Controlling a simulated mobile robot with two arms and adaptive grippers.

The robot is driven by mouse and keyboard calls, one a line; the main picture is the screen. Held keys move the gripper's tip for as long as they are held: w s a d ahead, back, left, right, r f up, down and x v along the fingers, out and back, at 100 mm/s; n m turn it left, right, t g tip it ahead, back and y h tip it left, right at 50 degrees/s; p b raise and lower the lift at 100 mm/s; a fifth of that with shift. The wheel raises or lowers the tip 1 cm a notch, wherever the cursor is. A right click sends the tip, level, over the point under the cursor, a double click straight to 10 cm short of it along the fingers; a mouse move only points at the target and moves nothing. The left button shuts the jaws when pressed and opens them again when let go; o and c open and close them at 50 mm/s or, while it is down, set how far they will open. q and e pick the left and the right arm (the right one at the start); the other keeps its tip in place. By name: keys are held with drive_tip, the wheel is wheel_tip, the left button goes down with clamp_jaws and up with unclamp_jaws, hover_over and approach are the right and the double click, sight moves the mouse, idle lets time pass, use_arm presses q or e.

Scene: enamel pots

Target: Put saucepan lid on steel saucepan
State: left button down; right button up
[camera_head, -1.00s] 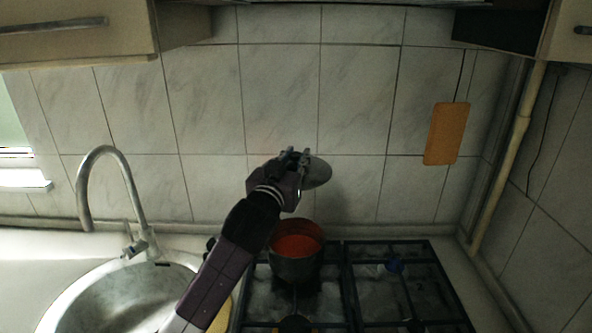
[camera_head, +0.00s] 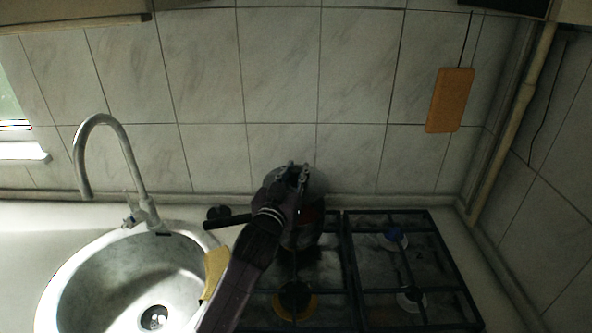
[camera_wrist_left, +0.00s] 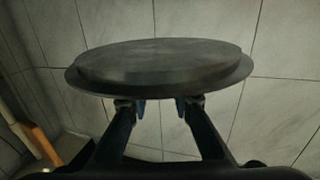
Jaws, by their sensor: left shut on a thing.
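The saucepan lid (camera_head: 317,184) is a grey metal disc partly hidden behind my left gripper (camera_head: 297,174) in the head view. In the left wrist view the lid (camera_wrist_left: 160,66) shows broad and nearly edge-on, with my left gripper (camera_wrist_left: 160,106) shut at its near side. The steel saucepan (camera_head: 303,238) stands on the left part of the hob, with a reddish inside and a dark handle (camera_head: 226,222) pointing left. The lid is above the back of the saucepan's opening; my arm covers part of the pan. Whether lid and rim touch cannot be told. My right gripper is out of view.
The gas hob (camera_head: 375,270) has black grates around the pan. A round sink (camera_head: 95,280) with a tall tap (camera_head: 128,165) is at the left, with a yellow cloth-like thing (camera_head: 214,268) between. The tiled wall is close behind; an orange board (camera_head: 449,100) hangs there.

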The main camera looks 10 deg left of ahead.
use_arm(q)
drive_tip(key=shift+f+b, duration=1.75)
drive_tip(key=shift+f, duration=0.8)
drive_tip(key=shift+f+b, duration=0.35)
drive_tip(key=shift+f, duration=0.4)
drive_tip(key=shift+f, duration=0.1)
drive_tip(key=c, duration=1.6)
unclamp_jaws()
drive_tip(key=shift+s, duration=0.1)
